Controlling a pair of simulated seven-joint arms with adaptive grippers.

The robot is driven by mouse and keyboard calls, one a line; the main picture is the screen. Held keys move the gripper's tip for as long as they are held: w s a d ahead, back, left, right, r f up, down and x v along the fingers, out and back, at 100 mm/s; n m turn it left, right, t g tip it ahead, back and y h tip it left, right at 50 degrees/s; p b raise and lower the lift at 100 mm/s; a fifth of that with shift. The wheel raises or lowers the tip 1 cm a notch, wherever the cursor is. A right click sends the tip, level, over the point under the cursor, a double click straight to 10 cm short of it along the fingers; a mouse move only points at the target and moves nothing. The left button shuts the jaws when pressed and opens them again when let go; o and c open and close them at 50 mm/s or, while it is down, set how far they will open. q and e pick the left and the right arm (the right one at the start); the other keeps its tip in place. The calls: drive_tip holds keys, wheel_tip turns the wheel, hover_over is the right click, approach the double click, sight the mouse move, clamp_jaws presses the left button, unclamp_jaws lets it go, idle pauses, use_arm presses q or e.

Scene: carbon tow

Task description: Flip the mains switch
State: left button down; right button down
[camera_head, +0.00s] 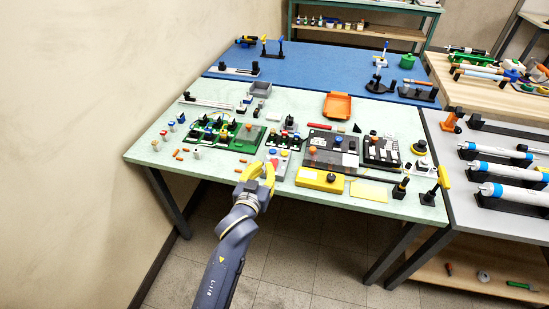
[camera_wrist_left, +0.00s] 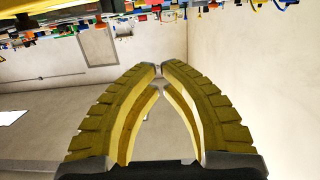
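My left gripper (camera_head: 266,168) has yellow fingers and is at the table's front edge, just in front of a grey box (camera_head: 281,154) with red and blue parts on its face. In the left wrist view the gripper (camera_wrist_left: 159,68) has its fingertips together with nothing visible between them. I cannot tell for sure which fixture is the mains switch. A yellow box (camera_head: 309,179) with a black knob lies to the right of the gripper. My right gripper is not in view.
A green board (camera_head: 247,138) and a dark panel (camera_head: 345,157) with an orange knob stand behind. An orange tray (camera_head: 338,106) is farther back. Small bottles and orange pieces lie at the left. The blue table (camera_head: 318,68) behind has clear room in its middle.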

use_arm(q)
drive_tip(key=shift+w, duration=0.1)
drive_tip(key=x, duration=1)
wheel_tip(320, 180, down, 2)
drive_tip(key=shift+f, duration=0.1)
drive_tip(key=shift+w+f, duration=0.15)
drive_tip(key=shift+f, duration=0.75)
